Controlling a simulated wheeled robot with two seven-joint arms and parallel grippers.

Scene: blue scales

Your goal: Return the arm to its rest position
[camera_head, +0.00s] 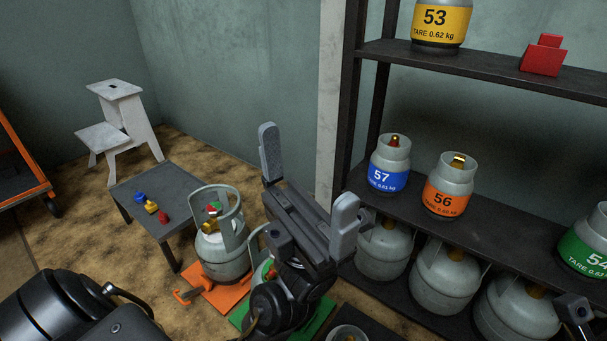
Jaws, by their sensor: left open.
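My left gripper (306,165) is raised in the middle of the view, its two grey fingers spread wide apart with nothing between them. My left arm comes in from the lower left, dark and partly cut off by the frame. The gripper hides part of a gas cylinder on a green scale (322,318) behind and below it. My right gripper does not show clearly.
A grey cylinder (222,255) stands on an orange scale (222,297) beside a low table (180,190) with small coloured parts. A shelf (480,72) on the right holds cylinders 53 (436,22), 57 (389,178) and 56 (443,200). A step stool (115,130) stands back left.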

